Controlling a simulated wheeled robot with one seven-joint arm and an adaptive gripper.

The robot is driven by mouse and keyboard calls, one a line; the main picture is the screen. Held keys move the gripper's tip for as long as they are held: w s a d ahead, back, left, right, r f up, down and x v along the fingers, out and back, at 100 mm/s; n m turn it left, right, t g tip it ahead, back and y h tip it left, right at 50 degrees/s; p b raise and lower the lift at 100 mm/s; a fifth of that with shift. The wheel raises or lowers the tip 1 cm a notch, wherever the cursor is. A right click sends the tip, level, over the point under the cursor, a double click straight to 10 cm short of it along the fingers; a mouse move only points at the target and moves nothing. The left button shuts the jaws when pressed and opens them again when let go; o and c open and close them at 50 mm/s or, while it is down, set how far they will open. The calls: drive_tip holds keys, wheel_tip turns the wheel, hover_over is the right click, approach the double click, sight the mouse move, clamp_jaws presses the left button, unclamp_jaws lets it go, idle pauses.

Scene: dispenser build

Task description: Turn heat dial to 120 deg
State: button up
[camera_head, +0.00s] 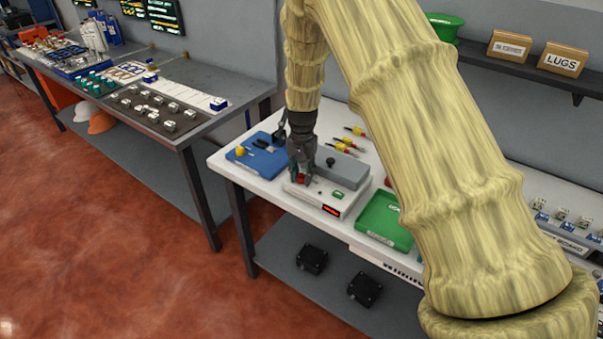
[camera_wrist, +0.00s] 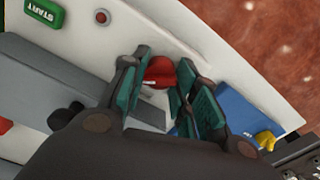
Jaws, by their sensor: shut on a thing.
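The heat dial (camera_wrist: 158,74) is a red knob on a white dispenser unit (camera_head: 325,195) on the white workbench. In the wrist view the red knob sits between the teal-padded fingertips of my gripper (camera_wrist: 162,90). The gripper is shut on the dial. In the head view my gripper (camera_head: 302,176) points down at the left end of the unit, with a bit of red (camera_head: 301,179) showing between its fingers. The dial's angle and the display's digits are too small to read.
A blue tray (camera_head: 240,158) lies left of the unit and a green tray (camera_head: 375,222) right of it. A grey block (camera_head: 345,170) stands behind. Yellow-and-red-handled tools (camera_head: 354,131) lie at the back. Another bench stands at the left, with open floor between.

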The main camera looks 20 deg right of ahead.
sight(302, 174)
drive_tip(key=shift+s+f+m, duration=0.3)
drive_tip(key=shift+f, duration=0.1)
drive_tip(key=o, duration=1)
drive_tip(key=shift+r, duration=0.1)
drive_tip(key=shift+w, duration=0.2)
drive_tip(key=shift+r, duration=0.15)
drive_tip(key=shift+w+r, duration=0.1)
drive_tip(key=shift+r, duration=0.45)
wheel_tip(302, 174, up, 11)
drive_tip(key=shift+f, duration=0.15)
